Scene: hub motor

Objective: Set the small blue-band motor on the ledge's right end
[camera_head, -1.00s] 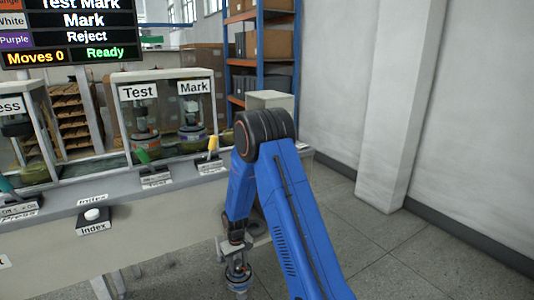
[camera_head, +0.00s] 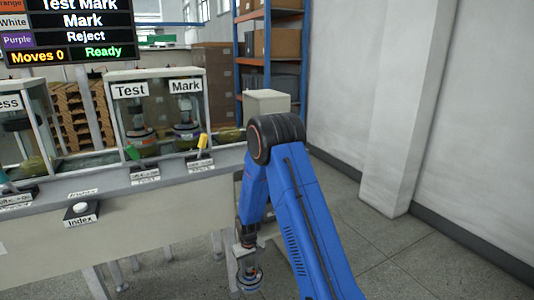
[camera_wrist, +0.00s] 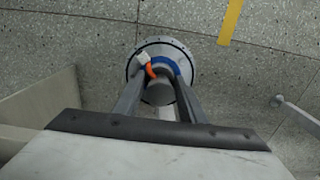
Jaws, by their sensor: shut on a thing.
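My gripper (camera_head: 247,258) hangs low in front of the bench's right end in the head view. It is shut on a small motor (camera_head: 250,281), which hangs below the jaws. In the wrist view the motor (camera_wrist: 173,65) is seen from above as a round silver disc with a blue band, an orange cable and a grey centre shaft. Both fingers (camera_wrist: 160,92) close on that shaft. I cannot make out the ledge for certain in either view.
The bench (camera_head: 110,246) carries levers, an Index button (camera_head: 81,209) and glass booths labelled Test (camera_head: 129,91) and Mark (camera_head: 185,86). A pale panel (camera_wrist: 60,100) lies left of the gripper in the wrist view. Open floor (camera_head: 400,260) lies to the right, before the wall.

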